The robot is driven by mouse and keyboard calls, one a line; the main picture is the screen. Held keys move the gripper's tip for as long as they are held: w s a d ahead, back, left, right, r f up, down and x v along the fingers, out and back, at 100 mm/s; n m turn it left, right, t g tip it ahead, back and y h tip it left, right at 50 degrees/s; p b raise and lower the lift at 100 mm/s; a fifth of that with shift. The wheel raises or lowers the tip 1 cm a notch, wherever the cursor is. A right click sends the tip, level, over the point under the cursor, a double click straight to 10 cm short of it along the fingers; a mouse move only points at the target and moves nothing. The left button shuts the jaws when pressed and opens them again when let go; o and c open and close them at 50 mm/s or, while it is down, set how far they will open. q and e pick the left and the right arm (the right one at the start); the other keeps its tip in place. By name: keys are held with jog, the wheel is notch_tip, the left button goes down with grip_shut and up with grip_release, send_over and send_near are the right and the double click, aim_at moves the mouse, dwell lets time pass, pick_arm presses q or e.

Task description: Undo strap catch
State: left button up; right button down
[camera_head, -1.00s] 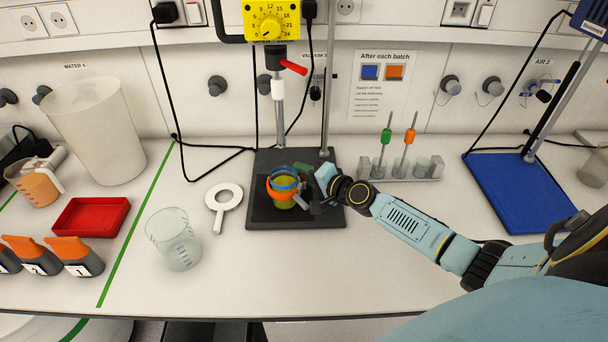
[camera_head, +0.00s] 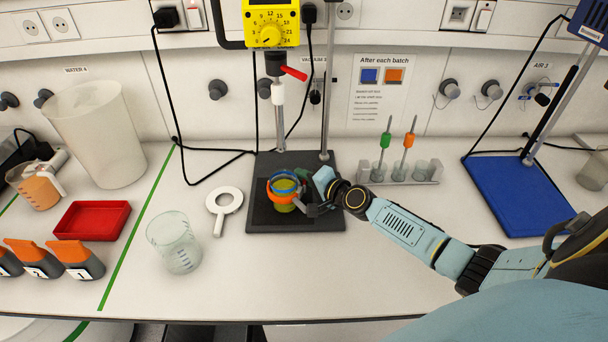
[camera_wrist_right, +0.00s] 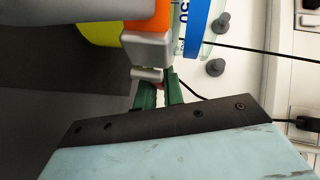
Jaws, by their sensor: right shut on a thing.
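A small beaker (camera_head: 283,205) with yellow-green contents stands on the dark stand plate, with an orange strap (camera_head: 271,192) around it and a blue band near its top. The orange strap also shows in the right wrist view (camera_wrist_right: 147,17), ending at a grey metal catch (camera_wrist_right: 149,50) on the beaker's right side. My right gripper (camera_head: 308,194) is at that side. In the wrist view its green fingers (camera_wrist_right: 160,88) are close together, shut on the small lever end of the catch; the exact contact is partly hidden. My left gripper is not in view.
The stand's black base (camera_head: 257,218) has a rod rising behind it. A white ring with a handle (camera_head: 220,222) and an empty glass beaker (camera_head: 174,242) are to the left. A rack with green and orange tools (camera_head: 405,178) stands behind my right arm. The front bench is clear.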

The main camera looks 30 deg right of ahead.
jog(key=m+h+p, duration=0.1)
jog(key=p, duration=0.1)
jog(key=m+h+p, duration=0.1)
jog(key=h+p, duration=0.1)
jog(key=p, duration=0.1)
jog(key=s+m+h+p, duration=0.1)
jog(key=p, duration=0.1)
jog(key=shift+d+r+m+h, duration=0.25)
jog(key=shift+d+m+h, duration=0.05)
jog(key=shift+d+h, duration=0.1)
jog(key=shift+m+h+p, duration=0.3)
jog(key=shift+h+p, duration=0.1)
jog(key=shift+p, duration=0.15)
jog(key=shift+s+d+f+m+h+p, duration=0.1)
jog(key=shift+s+m+h+p, duration=0.1)
jog(key=shift+m+h, duration=0.2)
jog(key=shift+s+d+f+m+h+p, duration=0.1)
jog(key=shift+m+h+p, duration=0.15)
jog(key=shift+h, duration=0.25)
jog(key=shift+s+d+f+m+g+h, duration=0.15)
jog(key=shift+m+g+h, duration=0.15)
jog(key=shift+m+h, duration=0.2)
jog(key=shift+s+r+m+g+h, duration=0.1)
jog(key=shift+m+g+h, duration=0.25)
jog(key=shift+h, duration=0.15)
jog(key=c, duration=1.5)
grip_release()
jog(key=v, duration=1.3)
jog(key=shift+s, duration=0.2)
